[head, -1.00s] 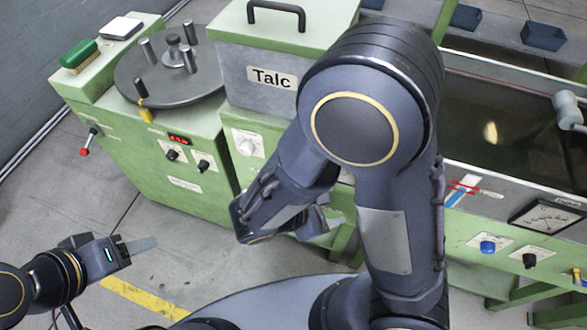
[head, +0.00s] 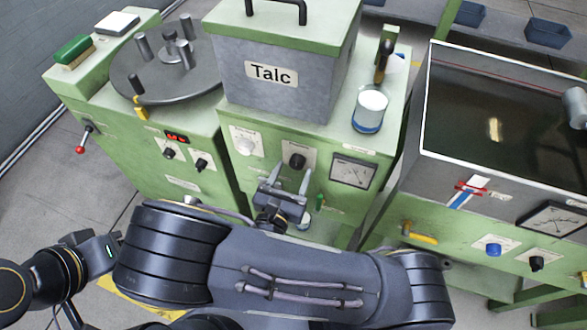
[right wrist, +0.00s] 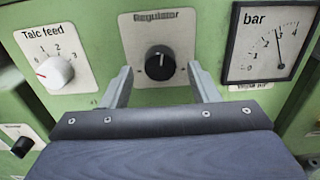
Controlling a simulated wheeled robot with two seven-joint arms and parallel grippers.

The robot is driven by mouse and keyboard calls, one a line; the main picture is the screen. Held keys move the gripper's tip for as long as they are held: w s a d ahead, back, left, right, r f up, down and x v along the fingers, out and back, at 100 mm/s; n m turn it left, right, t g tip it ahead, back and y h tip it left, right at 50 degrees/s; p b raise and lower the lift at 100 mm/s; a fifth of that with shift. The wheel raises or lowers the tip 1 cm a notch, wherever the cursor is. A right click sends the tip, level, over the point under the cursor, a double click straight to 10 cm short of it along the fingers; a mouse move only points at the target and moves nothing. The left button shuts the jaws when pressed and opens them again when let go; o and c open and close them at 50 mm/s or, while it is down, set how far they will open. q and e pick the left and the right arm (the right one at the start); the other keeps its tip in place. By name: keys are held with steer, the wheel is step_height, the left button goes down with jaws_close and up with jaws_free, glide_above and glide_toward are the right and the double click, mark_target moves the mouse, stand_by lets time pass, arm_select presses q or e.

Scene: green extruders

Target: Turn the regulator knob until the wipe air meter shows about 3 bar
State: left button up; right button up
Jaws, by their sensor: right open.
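The black regulator knob (head: 297,161) sits on a pale plate on the green machine's front below the Talc box. In the right wrist view the knob (right wrist: 160,62) shows its pale mark pointing about straight up. The bar meter (head: 353,171) is to its right; in the right wrist view the meter's (right wrist: 270,45) needle stands near upright, its exact reading too blurred to tell. My right gripper (head: 289,178) is open, its fingers below and either side of the knob, apparently not touching it. My left gripper (head: 108,246) is at lower left, partly hidden, away from the machine.
The white talc feed knob (right wrist: 54,72) is left of the regulator. A white and blue cup (head: 370,111) stands on the ledge above the meter. The Talc box (head: 271,75) rises behind. A water tank (head: 495,120) is at right.

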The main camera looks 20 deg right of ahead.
steer(key=shift+w+d, duration=0.4)
steer(key=shift+w, duration=0.15)
steer(key=c, duration=1)
steer(key=shift+f+m+b, duration=0.2)
steer(key=shift+m+b, duration=0.3)
steer(key=shift+b, duration=0.05)
steer(key=shift+m+b, duration=0.4)
steer(key=shift+m, duration=0.1)
steer(key=shift+r, duration=0.2)
